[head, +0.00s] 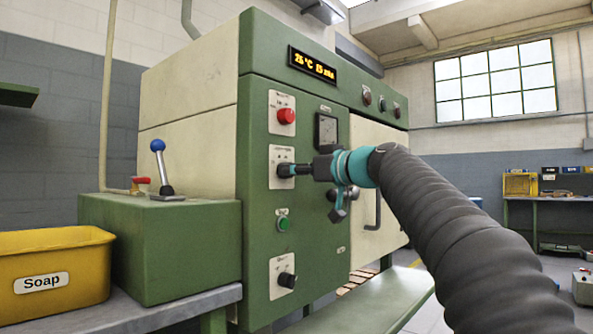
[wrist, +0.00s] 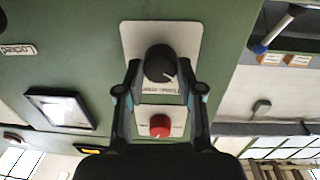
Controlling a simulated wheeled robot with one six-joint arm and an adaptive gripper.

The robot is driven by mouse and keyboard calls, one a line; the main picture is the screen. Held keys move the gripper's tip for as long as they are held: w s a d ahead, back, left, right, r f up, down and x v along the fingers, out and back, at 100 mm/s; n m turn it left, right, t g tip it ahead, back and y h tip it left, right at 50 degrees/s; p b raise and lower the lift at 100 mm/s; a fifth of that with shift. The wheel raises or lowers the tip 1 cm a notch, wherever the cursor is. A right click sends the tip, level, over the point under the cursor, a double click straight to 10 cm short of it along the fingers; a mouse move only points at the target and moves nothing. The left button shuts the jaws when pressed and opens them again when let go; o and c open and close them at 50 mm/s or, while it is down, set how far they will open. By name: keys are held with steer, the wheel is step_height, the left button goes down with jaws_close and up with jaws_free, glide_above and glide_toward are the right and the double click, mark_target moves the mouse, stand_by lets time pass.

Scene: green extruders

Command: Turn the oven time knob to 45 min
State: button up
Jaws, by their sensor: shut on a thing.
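The green oven (head: 300,45) has a display (head: 312,66) on top that seems to read 25 °C and a minutes value ending in 5; the digit before it is blurred. The plate's label is partly covered by the fingers.
Below are a green button (head: 283,224) and another black knob (head: 287,280). A door handle (head: 374,212) stands to the right. At left are a blue-topped lever (head: 158,148) and a yellow soap bin (head: 55,240). A green shelf (head: 365,305) lies below my arm.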

steer(key=shift+w+m+g+p, duration=0.1)
steer(key=shift+m+g+p, duration=0.3)
steer(key=shift+m+p, duration=5)
steer(key=m+b, duration=0.4)
steer(key=o, duration=1.2)
steer(key=shift+c, duration=0.2)
steer(key=shift+d, duration=0.1)
